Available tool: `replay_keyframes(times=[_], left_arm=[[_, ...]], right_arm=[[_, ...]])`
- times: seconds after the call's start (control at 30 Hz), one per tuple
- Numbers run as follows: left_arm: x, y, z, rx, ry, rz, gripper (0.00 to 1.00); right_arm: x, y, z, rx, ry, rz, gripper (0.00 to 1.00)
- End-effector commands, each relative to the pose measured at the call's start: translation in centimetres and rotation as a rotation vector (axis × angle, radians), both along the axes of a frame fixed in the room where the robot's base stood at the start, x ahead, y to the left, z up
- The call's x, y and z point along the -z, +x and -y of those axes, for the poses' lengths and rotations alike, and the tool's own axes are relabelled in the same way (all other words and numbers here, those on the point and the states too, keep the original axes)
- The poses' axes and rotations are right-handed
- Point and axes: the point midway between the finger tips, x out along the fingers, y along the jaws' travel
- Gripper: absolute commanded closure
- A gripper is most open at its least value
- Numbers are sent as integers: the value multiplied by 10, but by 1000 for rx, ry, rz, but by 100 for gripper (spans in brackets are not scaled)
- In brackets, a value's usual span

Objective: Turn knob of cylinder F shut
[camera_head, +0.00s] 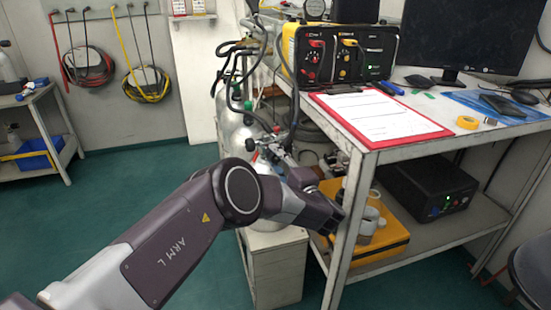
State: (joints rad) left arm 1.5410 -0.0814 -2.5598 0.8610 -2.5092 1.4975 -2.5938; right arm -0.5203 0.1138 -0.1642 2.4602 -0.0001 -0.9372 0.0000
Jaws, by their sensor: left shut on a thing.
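Silver gas cylinders (233,132) with valves and black hoses stand to the left of the workbench. No letter can be read on them, so I cannot tell from markings which is cylinder F. My left arm reaches in from the lower left and bends back at the wrist. My left gripper (268,148) is at the valve of the front cylinder, shut on what appears to be its knob (251,145). The knob is small here and partly covered by the fingers, so its turn position cannot be told. My right gripper is out of view.
A yellow case (385,243) lies on the lower shelf. Green floor is free at left.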

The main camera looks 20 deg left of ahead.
Motion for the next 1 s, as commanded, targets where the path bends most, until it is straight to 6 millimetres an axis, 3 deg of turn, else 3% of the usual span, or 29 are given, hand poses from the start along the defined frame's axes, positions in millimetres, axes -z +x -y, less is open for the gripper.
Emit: replay_keyframes(times=[0.27, 0.3, 0.43, 0.77, 1.0], left_arm=[[3, -1, 1, 2, 1, -7, 95], [3, -1, 1, 2, 1, -7, 69], [2, -1, 1, 1, 1, -5, 54], [1, -2, 2, 2, 1, -2, 53], [3, -26, 28, 7, 2, -5, 53]], right_arm=[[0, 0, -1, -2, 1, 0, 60], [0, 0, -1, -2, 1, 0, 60], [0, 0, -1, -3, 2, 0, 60], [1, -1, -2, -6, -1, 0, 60], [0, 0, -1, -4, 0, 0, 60]])
